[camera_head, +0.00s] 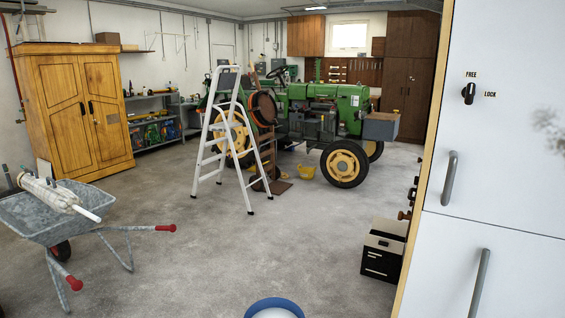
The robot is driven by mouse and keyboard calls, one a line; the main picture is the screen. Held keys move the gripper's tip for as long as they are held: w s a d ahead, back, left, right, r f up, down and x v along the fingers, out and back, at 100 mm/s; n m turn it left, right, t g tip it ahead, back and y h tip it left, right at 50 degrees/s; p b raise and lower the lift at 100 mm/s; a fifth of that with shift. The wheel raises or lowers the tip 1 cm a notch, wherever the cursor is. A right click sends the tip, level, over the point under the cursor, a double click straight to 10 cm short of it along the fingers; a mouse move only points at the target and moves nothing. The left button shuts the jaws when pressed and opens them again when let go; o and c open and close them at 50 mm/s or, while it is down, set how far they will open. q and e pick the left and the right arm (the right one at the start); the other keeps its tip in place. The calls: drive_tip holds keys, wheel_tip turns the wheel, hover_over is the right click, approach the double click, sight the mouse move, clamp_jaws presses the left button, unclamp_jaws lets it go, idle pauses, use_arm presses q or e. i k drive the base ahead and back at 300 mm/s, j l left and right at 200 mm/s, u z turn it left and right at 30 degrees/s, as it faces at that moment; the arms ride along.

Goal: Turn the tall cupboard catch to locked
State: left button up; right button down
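The tall white cupboard (500,175) stands close at the right. Its catch is a small black knob (468,93) high on the upper door, near the door's left edge. The word FREE is printed above the knob and LOCK to its right. The knob's grip looks upright, in line with FREE and not with LOCK, though it is small in the picture. Neither of my grippers is in view, and nothing touches the catch.
Grey bar handles are on the upper door (449,178) and lower door (480,284). A black box (382,262) stands left of the cupboard. A stepladder (222,140), green tractor (325,105) and wheelbarrow (40,215) stand farther left.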

sight(468, 93)
drive_tip(key=z, duration=1.45)
